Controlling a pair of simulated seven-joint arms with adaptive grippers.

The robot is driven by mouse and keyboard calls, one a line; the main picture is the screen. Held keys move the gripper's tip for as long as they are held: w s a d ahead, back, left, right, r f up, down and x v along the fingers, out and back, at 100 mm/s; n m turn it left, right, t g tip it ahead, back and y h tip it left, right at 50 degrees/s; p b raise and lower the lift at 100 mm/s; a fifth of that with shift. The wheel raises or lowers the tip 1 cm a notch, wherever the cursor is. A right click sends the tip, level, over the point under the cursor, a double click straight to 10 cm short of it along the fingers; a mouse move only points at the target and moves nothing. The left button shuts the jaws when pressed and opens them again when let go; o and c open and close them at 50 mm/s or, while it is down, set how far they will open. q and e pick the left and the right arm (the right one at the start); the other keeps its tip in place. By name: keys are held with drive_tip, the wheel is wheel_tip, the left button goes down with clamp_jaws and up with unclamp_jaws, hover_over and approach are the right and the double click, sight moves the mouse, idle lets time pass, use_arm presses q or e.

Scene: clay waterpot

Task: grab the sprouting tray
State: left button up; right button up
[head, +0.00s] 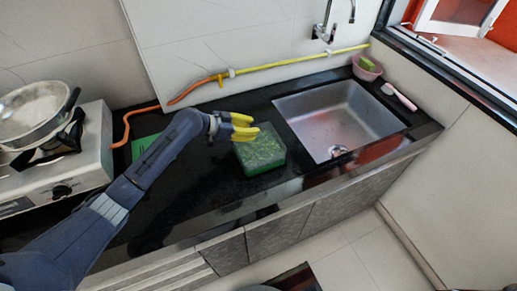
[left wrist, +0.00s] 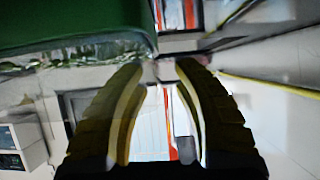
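The sprouting tray (head: 262,168) is a green box with sprouts under a clear top. It sits on the black counter, just left of the sink. My left gripper (head: 247,127) has yellow fingers and is at the tray's far left edge, overlapping its back in the head view. I cannot tell whether it touches. In the left wrist view, the fingers (left wrist: 162,68) stand apart with nothing between them. The green tray (left wrist: 75,22) fills the upper left there, beside the left finger's tip. My right gripper is not in view.
A steel sink (head: 340,115) is set into the counter (head: 180,200) right of the tray. A stove (head: 85,160) with a pan (head: 35,112) stands at the left. A green mat (head: 146,146) lies behind my arm. An orange and yellow hose (head: 275,67) runs along the wall.

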use_arm(q)
drive_tip(key=shift+o, duration=0.3)
clamp_jaws()
drive_tip(key=shift+r, duration=0.15)
